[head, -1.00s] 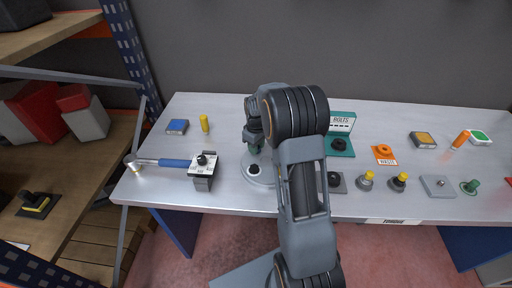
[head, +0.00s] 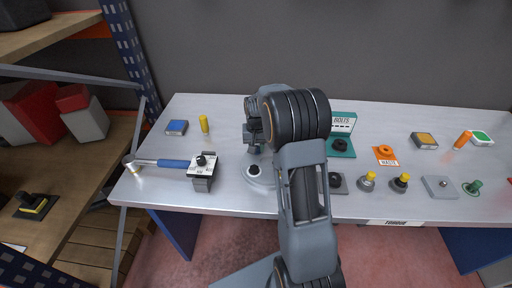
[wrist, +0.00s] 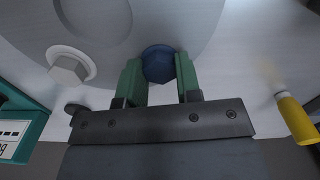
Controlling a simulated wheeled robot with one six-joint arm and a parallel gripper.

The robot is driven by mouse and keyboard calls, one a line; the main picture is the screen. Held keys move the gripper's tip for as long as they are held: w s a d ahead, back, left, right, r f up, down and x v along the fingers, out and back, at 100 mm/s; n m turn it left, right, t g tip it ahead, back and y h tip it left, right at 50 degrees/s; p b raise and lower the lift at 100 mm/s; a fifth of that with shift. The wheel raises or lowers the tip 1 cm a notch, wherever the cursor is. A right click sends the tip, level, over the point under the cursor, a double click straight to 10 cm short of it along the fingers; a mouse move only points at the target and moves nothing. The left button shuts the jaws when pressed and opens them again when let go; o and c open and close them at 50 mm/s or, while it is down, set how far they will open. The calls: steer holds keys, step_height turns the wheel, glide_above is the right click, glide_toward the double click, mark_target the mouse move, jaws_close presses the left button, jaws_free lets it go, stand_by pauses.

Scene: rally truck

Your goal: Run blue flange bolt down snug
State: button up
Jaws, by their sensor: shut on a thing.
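The blue flange bolt (wrist: 158,64) shows its hex head in the wrist view, between the two green fingertips of my gripper (wrist: 158,78). My gripper is shut on it. The bolt sits at the edge of a round grey flange (wrist: 200,25); how deep its shank is seated is hidden. A pale grey hex bolt (wrist: 69,68) sits on a round washer face to the left. In the head view, my gripper (head: 254,148) is over the back of the flange (head: 259,181), and the blue bolt is hidden there.
The teal bolt holder (head: 341,146), an orange part (head: 385,153) and several small parts fill the right side.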

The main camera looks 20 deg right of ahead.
steer(key=shift+w+r+m, duration=0.1)
steer(key=shift+r+m, duration=0.05)
steer(key=shift+m, duration=0.45)
steer(key=o, duration=0.9)
step_height(320, 180, up, 14)
steer(key=shift+f, duration=0.1)
stand_by(0.6)
